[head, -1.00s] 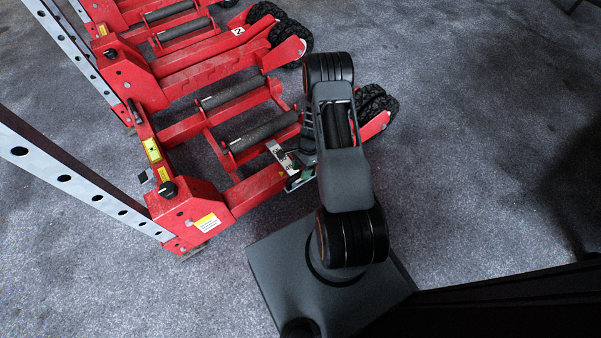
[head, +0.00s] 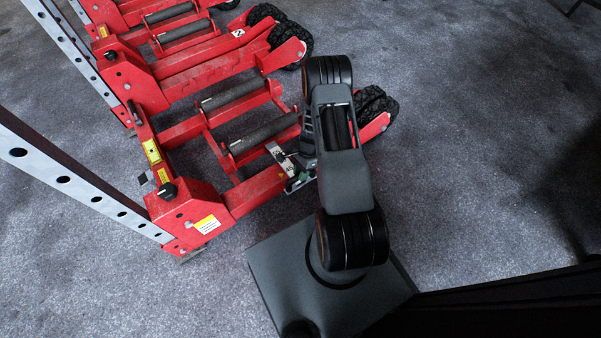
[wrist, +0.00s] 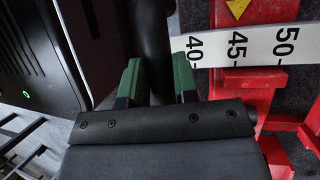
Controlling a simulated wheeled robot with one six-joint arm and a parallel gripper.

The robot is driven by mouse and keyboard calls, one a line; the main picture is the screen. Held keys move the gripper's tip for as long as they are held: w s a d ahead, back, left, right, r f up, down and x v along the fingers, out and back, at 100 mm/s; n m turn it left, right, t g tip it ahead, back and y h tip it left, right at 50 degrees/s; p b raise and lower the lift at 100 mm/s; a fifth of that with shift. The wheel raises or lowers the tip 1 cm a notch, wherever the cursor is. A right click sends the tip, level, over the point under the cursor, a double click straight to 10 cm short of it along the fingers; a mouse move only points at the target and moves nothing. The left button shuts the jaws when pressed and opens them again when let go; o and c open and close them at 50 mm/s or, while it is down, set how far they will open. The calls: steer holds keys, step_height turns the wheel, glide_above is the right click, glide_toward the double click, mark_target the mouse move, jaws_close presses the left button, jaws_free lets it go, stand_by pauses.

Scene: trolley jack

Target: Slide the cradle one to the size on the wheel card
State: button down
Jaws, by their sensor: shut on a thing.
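Cradle one appears to be the nearest red frame with two dark rollers (head: 262,132) in the head view. A white scale strip (wrist: 265,46) reads 40, 45 and 50 in the wrist view; it also shows on the near red beam in the head view (head: 280,156). A yellow pointer (wrist: 237,8) sits just above the strip, its tip close to the 45. My gripper (wrist: 157,80) has green-lined fingers closed around an upright dark round bar (wrist: 153,38), left of the 40. My arm mostly hides the gripper in the head view. I cannot make out the wheel card.
Another red cradle marked 2 (head: 238,33) stands behind the near one. Grey perforated rails (head: 65,178) run along the left. Black castor wheels (head: 373,104) stand at the near cradle's right end. Grey carpet (head: 470,170) is clear to the right.

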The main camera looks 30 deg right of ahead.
steer(key=s, duration=0.1)
steer(key=s+p, duration=0.1)
steer(key=s, duration=0.3)
steer(key=shift+d, duration=0.35)
steer(key=c, duration=0.9)
jaws_free()
steer(key=p+v, duration=0.5)
steer(key=v, duration=0.9)
steer(key=shift+a, duration=0.1)
